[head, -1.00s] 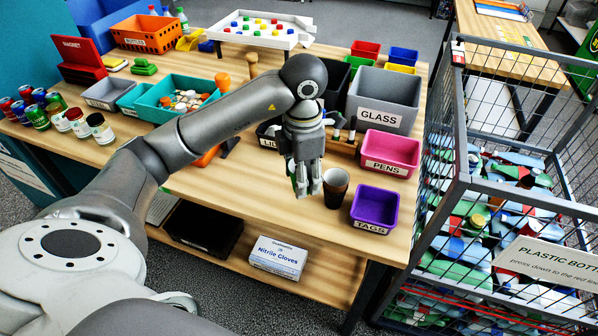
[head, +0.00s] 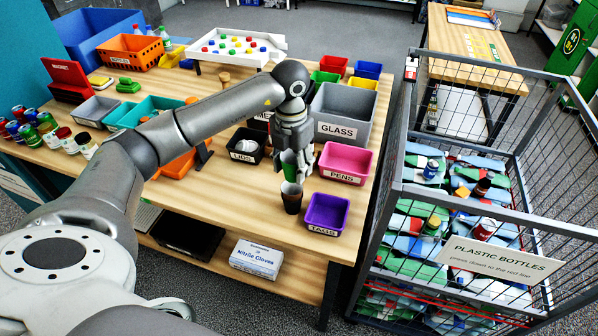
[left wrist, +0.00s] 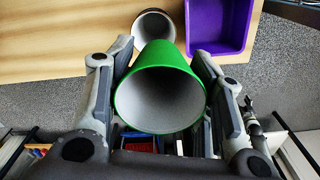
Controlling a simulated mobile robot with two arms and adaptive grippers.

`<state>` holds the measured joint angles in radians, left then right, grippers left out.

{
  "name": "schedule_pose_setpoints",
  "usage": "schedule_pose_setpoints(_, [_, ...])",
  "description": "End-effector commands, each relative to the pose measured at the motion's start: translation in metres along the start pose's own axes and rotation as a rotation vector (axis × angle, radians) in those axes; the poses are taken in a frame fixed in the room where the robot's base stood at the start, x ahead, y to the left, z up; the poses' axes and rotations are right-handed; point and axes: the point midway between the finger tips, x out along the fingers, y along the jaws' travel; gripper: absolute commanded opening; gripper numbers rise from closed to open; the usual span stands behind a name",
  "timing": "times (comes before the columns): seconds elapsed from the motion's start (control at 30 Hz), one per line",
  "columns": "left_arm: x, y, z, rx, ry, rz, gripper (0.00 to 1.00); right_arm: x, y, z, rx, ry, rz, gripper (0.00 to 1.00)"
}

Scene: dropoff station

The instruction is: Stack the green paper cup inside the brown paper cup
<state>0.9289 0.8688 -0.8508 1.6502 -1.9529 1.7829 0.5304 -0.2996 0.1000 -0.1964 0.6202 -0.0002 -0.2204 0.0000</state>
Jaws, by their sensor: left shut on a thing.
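The green paper cup (head: 289,165) is held between the fingers of my left gripper (head: 291,172), which is shut on it. In the left wrist view the green cup (left wrist: 160,88) shows its open mouth and grey inside between the two fingers. The brown paper cup (head: 291,198) stands upright near the front edge of the table. In the head view it is right below the green cup; whether they touch I cannot tell. In the left wrist view the brown cup's pale inside (left wrist: 153,24) shows just beyond the green cup, partly hidden by it. My right gripper is out of view.
The purple TAGS bin (head: 326,213) stands close to the right of the brown cup. The pink PENS bin (head: 345,162) and grey GLASS bin (head: 343,112) are behind it. The black LIDS bin (head: 247,146) is to the left. Bare wood (head: 235,200) lies left of the cup.

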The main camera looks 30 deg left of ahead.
Motion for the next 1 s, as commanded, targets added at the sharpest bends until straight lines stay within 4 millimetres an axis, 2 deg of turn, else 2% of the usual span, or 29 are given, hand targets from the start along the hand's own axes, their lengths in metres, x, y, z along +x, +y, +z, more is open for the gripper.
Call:
schedule_pose_setpoints(0.03, [-0.003, 0.006, 0.002, -0.026, 0.003, 0.004, 0.4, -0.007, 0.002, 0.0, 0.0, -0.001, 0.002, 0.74])
schedule_pose_setpoints(0.13, [-0.001, 0.012, 0.005, -0.054, 0.001, 0.008, 0.4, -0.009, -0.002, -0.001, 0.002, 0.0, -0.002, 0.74])
schedule_pose_setpoints(0.47, [0.008, 0.014, 0.006, -0.06, -0.001, 0.009, 0.4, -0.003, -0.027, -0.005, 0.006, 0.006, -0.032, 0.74])
schedule_pose_setpoints(1.0, [0.035, 0.014, 0.006, -0.059, 0.001, 0.009, 0.4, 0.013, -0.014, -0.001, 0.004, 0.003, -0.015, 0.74])
